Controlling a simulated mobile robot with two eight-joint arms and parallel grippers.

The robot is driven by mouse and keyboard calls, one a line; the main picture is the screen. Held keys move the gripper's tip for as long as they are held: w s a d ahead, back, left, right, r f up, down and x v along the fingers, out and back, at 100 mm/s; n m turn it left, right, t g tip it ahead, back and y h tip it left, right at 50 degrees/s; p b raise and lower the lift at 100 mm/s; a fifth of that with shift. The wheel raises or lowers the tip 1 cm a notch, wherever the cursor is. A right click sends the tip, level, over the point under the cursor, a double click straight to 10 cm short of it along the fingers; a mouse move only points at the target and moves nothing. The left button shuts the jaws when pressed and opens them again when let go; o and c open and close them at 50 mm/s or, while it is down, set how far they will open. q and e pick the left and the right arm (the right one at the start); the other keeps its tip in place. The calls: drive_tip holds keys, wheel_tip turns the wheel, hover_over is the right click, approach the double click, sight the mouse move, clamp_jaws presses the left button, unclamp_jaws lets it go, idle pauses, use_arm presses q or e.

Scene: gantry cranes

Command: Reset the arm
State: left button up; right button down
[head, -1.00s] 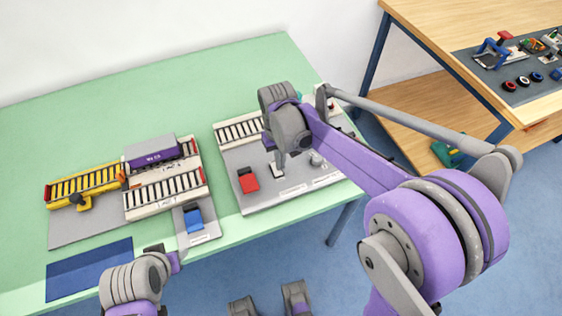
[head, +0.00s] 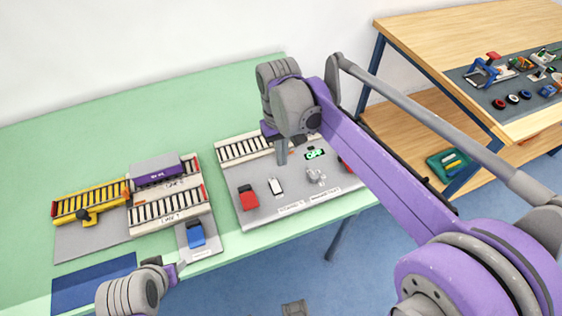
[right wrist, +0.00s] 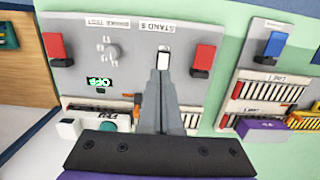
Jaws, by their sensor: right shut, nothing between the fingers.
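The right arm reaches in from the right in the head view. Its gripper (head: 282,158) is shut and empty, pointing down over the grey control panel (head: 255,212). In the right wrist view the closed fingers (right wrist: 160,78) point toward a white rocker switch (right wrist: 164,60), which also shows just below the fingertips in the head view (head: 276,187). I see a gap there in the head view. My left gripper (head: 176,272) is at the lower left, near the table's front edge; its jaws are too unclear to read.
The panel has a red switch (head: 248,197), a grey knob (head: 316,177) and a lit green display (head: 314,154) reading OFF. On the left are a purple container (head: 157,168), a yellow crane track (head: 88,203) and a blue switch (head: 196,234). A wooden bench (head: 455,40) stands at right.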

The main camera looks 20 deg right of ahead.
drive_tip(key=shift+r, duration=0.15)
idle(0.4)
drive_tip(key=s+d+f+t+p, duration=0.1)
drive_tip(key=s+d+f+t, duration=0.1)
drive_tip(key=s, duration=0.5)
drive_tip(key=s+d+f+m+t+p, duration=0.1)
drive_tip(key=s+f+t, duration=0.2)
drive_tip(key=s, duration=0.5)
drive_tip(key=shift+s+d+f+t, duration=0.15)
drive_tip(key=shift+d+f+t, duration=0.25)
drive_tip(key=shift+t, duration=0.3)
drive_tip(key=shift+r, duration=0.1)
idle(0.7)
